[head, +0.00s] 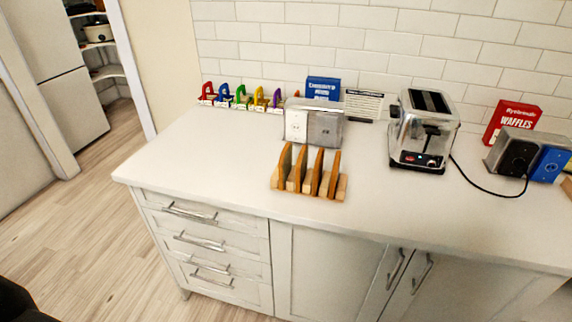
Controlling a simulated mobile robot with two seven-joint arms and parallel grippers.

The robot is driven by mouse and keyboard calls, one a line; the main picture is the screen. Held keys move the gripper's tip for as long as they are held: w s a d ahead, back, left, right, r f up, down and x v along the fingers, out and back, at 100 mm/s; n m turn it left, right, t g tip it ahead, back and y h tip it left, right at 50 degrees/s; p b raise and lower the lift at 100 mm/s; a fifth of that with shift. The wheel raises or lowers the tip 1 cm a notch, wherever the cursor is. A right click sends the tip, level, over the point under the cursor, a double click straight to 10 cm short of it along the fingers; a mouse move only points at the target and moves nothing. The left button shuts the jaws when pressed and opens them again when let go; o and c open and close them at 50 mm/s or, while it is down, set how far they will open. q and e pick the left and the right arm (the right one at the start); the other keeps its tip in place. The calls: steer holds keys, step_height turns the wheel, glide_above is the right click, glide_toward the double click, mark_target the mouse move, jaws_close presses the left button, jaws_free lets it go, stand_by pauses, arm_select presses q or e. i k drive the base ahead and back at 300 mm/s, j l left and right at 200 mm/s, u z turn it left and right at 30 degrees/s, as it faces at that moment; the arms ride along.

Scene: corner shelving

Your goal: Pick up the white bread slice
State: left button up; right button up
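A wooden rack (341,187) stands on the white counter, near the middle of its front part. Several upright brown slices (333,172) stand side by side in it; they look like bread seen nearly edge-on. I cannot tell which of them, if any, is the white bread slice. A chrome toaster (407,135) with dark slots on top stands on the counter, right of the rack. Neither of my grippers is in view.
Behind the rack are a metal box (327,128), a blue box (322,88) and several colored clip-like objects (242,96). A red waffles box (511,119) and a black cord (487,191) are at right. The counter's (190,160) left part is clear.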

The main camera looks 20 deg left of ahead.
mark_target(284, 166)
steer(key=z, duration=1.3)
steer(key=k+j+z, duration=0.1)
steer(key=z, duration=0.25)
steer(key=k+j, duration=1.1)
